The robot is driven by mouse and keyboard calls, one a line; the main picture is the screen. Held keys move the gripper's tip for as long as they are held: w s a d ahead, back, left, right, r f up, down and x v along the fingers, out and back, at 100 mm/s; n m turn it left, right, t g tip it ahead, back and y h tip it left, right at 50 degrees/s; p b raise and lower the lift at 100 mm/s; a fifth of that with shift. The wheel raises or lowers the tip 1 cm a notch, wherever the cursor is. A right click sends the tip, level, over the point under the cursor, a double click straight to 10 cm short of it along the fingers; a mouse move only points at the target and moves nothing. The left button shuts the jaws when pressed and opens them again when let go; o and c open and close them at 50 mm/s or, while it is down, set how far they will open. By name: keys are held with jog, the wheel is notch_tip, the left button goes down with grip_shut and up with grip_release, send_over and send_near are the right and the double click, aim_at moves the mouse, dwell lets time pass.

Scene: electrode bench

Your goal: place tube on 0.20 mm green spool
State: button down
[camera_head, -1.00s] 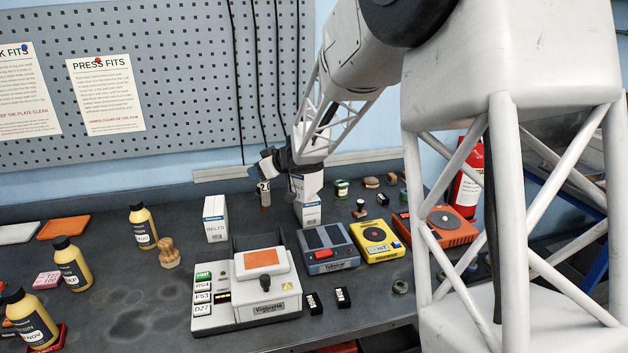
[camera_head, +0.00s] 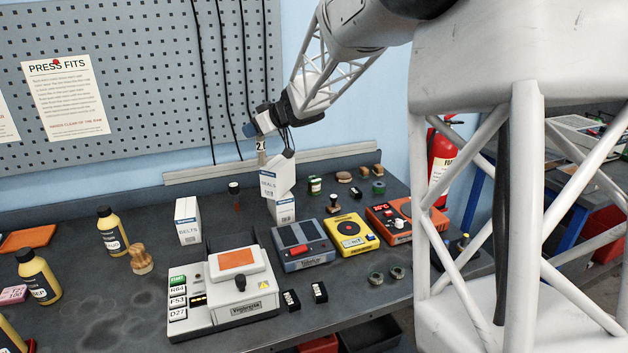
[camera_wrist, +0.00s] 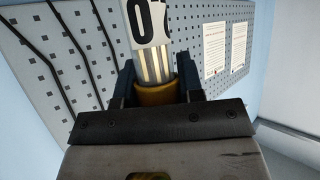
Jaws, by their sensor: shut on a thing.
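My gripper (camera_head: 258,132) is raised above the back of the bench. It is shut on the tube (camera_head: 260,147), which has a white label with dark digits. The wrist view shows the tube (camera_wrist: 153,64) between the jaws, with pale gold strands and an orange-brown end. A spool with green and a pale band (camera_head: 315,186) stands at the back of the bench, to the right of my gripper. A plain green spool (camera_head: 378,187) stands farther right. Two dark green rings or spools (camera_head: 375,278) lie near the front edge. I cannot read any spool sizes.
White SEALS boxes (camera_head: 276,180) stand stacked close under the gripper, the upper one tilted. Blue (camera_head: 302,246), yellow (camera_head: 352,233) and orange (camera_head: 393,220) devices stand before the spools.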

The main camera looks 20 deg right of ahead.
jog(key=d+m, duration=0.1)
jog(key=d, duration=1.8)
notch_tip(320, 180, down, 11)
jog(key=shift+s+a+t+h, duration=0.15)
jog(key=shift+s+t+h, duration=0.15)
jog(key=shift+s+h, duration=0.1)
jog(key=shift+w, duration=0.15)
jog(key=w+d+f, duration=0.1)
jog(key=w+d, duration=0.2)
jog(key=w, duration=1.2)
jog(key=shift+w+f, duration=0.25)
jog(key=shift+d+f, duration=0.1)
jog(key=shift+f, duration=1.65)
jog(key=shift+f, duration=0.15)
